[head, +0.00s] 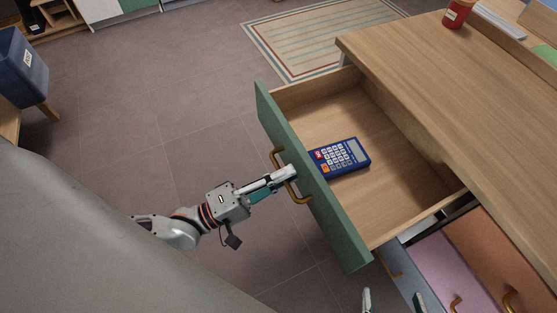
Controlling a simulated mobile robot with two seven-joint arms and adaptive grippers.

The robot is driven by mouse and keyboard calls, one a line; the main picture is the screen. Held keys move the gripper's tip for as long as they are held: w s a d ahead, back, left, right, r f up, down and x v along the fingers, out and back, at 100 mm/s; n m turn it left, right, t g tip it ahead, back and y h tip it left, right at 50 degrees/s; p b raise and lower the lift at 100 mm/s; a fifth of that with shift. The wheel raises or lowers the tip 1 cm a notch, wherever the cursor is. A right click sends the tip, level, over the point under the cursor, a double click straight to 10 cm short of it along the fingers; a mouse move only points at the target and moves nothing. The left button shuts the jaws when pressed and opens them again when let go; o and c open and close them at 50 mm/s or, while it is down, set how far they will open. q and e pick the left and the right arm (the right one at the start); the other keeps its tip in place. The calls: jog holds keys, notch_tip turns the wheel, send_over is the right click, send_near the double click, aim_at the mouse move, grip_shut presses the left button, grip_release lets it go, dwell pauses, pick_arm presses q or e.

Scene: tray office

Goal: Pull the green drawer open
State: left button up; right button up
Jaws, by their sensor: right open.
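The green drawer (335,228) stands pulled well out of the wooden desk, with its inside in plain view. Its brass handle (276,155) is on the outer face of the green front. My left gripper (287,178) comes in from the left and its fingers are closed at the middle of that handle. The fingers partly hide the bar. My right gripper (392,302) shows only as two fingertips at the bottom edge, spread apart with nothing between them.
A blue calculator (355,156) lies in the drawer. The desk top (450,90) holds a red jar (457,14). Pink (445,262) and orange (500,255) drawer fronts with brass handles are at lower right.

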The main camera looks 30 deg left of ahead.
pick_arm(q)
jog(key=v, duration=1.2)
dwell(0.4)
